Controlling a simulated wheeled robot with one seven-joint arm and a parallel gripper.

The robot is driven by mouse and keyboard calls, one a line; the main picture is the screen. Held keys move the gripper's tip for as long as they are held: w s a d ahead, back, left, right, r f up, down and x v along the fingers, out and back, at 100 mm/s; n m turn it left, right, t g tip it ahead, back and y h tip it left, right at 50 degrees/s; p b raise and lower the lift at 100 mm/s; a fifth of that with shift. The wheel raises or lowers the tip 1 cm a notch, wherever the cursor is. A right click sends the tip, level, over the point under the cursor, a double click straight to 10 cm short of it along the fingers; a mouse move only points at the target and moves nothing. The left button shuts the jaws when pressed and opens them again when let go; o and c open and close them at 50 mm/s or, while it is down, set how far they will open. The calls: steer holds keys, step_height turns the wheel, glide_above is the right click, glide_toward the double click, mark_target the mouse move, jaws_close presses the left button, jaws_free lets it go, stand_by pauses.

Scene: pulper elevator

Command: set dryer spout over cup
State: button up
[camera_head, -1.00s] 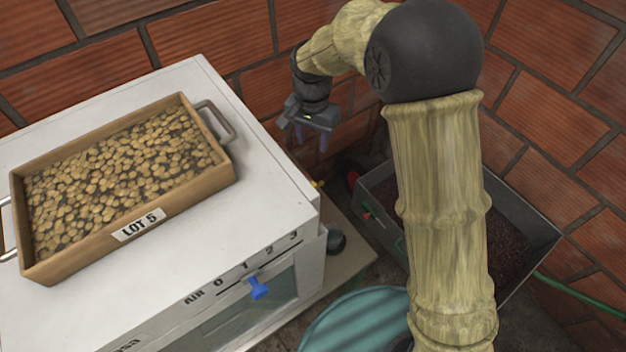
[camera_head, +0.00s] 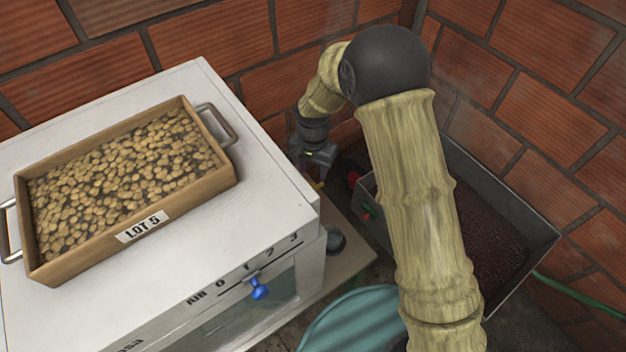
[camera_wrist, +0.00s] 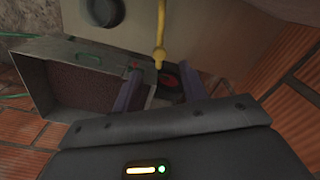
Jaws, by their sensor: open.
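The white dryer (camera_head: 270,190) fills the left of the head view. A yellow spout-like rod with a rounded end (camera_wrist: 159,55) shows in the wrist view, and a bit of yellow (camera_head: 318,185) shows by the dryer's far right corner in the head view. My gripper (camera_head: 318,172) is beside that corner, partly hidden by the dryer. In the wrist view my gripper (camera_wrist: 161,80) is open, with the yellow end ahead of the gap, apparently not held. A dark round thing (camera_head: 335,238), possibly the cup, sits on a ledge right of the dryer; it also seems to show in the wrist view (camera_wrist: 103,10).
A wooden tray (camera_head: 128,228) labelled LOT 5 lies on the dryer. A blue knob (camera_head: 259,288) is on its front scale. A grey metal bin (camera_head: 530,255) with dark contents stands right, near a red part (camera_head: 353,180). Brick walls (camera_head: 290,60) close the back. A teal round thing (camera_head: 350,320) is in front.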

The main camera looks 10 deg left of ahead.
mark_target(313, 185)
step_height(313, 185, down, 6)
steer(key=shift+f+p, duration=0.15)
steer(key=shift+p, duration=0.15)
jaws_close()
